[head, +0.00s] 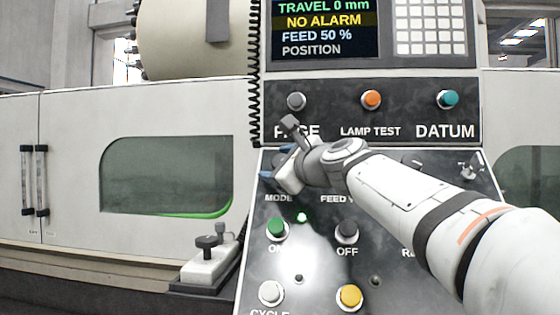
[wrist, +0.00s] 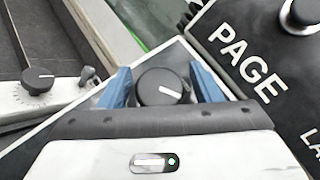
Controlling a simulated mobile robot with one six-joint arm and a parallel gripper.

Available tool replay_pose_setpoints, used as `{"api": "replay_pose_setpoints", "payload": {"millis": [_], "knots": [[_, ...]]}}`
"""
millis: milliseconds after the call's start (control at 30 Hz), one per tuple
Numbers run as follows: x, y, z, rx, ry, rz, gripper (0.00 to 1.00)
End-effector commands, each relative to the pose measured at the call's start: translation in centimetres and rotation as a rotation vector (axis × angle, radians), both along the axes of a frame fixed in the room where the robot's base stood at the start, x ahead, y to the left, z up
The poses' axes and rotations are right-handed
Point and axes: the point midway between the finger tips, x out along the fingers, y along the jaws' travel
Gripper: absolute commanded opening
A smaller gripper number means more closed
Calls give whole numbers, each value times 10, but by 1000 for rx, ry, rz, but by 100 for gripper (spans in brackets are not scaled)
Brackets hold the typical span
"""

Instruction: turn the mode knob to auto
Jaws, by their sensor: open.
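The mode knob (wrist: 162,88) is a round dark knob with a white pointer line, seen in the wrist view. The line points to the right and slightly down in that picture. My gripper (wrist: 161,86) has blue fingers, one on each side of the knob, open with small visible gaps. I cannot tell how deep the fingers reach. In the head view my gripper (head: 274,162) is over the panel above the MODE label (head: 278,198) and hides the knob. The auto mark cannot be read in either view.
The upper panel has PAGE, LAMP TEST (head: 371,99) and DATUM (head: 447,98) buttons. Below are a green ON button (head: 276,228), a dark OFF button (head: 346,232) and a yellow button (head: 349,296). A white box with a dark knob (head: 207,242) stands left. A coiled cable (head: 254,80) hangs beside the panel.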

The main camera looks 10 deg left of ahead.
Motion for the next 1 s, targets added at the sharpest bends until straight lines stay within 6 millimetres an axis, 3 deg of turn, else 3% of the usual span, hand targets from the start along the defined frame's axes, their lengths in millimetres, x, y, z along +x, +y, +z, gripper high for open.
{"api": "replay_pose_setpoints", "payload": {"millis": [300,800,1000], "knots": [[2,3,0,-1,-1,1,57],[1,3,0,0,-1,2,16],[2,3,1,-8,-3,8,15]]}}
